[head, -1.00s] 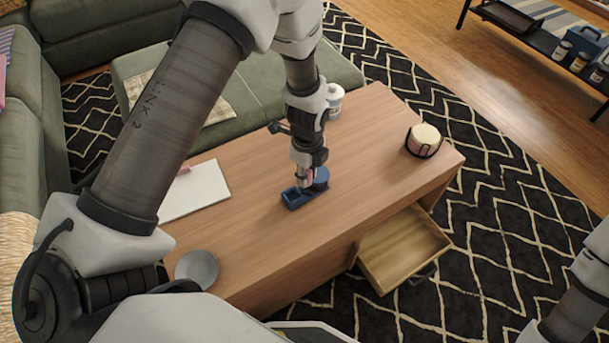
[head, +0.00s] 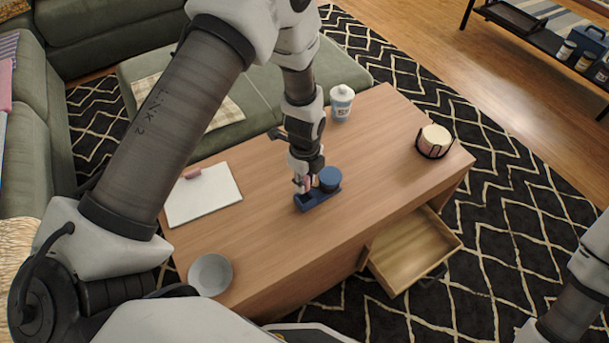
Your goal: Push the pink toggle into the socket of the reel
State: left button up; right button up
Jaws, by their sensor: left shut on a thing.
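The blue reel (head: 313,202) sits on the wooden coffee table, with its round drum (head: 330,176) at the right end of a low base. My left gripper (head: 303,185) points down over the left part of the base, beside the drum. It is shut on the pink toggle (head: 308,183), of which only a small patch shows between the fingers. The socket is hidden by the gripper, and I cannot tell whether the toggle touches it. My right arm shows at the lower right, with its gripper out of view.
On the table (head: 275,245) are a white clipboard (head: 207,198), a grey bowl (head: 210,274), a white-lidded jar (head: 341,103) and a candle in a black holder (head: 435,141). A drawer (head: 415,253) stands open at the front. The table is clear around the reel.

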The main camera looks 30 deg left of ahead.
pick_arm(q)
jog(key=shift+f+b, duration=0.45)
jog(key=shift+f, duration=0.9)
jog(key=shift+r, duration=0.1)
jog(key=shift+p, duration=0.35)
jog(key=shift+p, duration=0.3)
dwell(0.4)
jog(key=shift+f+b, duration=0.3)
jog(key=shift+f, duration=1)
jog(key=o, duration=1)
